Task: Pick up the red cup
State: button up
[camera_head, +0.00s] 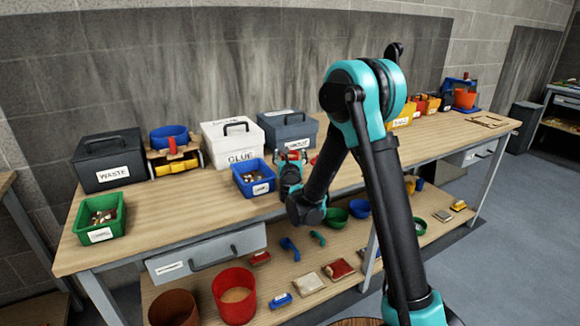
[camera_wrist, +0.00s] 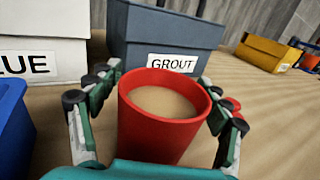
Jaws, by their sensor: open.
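The red cup (camera_wrist: 160,130) stands upright in the middle of the wrist view, with light brown contents inside its rim. My gripper (camera_wrist: 158,80) is open, with one teal and grey finger on each side of the cup. The fingers reach along its sides; I cannot tell whether either touches it. The cup's lower part is hidden by the teal part of my gripper at the bottom edge. In the head view my gripper (camera_head: 291,160) is low over the workbench top, in front of the grey box, and it mostly hides the cup.
The grey GROUT box (camera_wrist: 165,30) stands just behind the cup, with the white GLUE box (camera_wrist: 45,45) to its left. A blue bin (camera_head: 253,178) is left of my gripper. Another red object (camera_wrist: 233,103) shows behind the right finger.

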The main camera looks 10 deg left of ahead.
jog(key=shift+c, duration=0.5)
jog(key=c, duration=1.5)
jog(key=shift+c, duration=0.3)
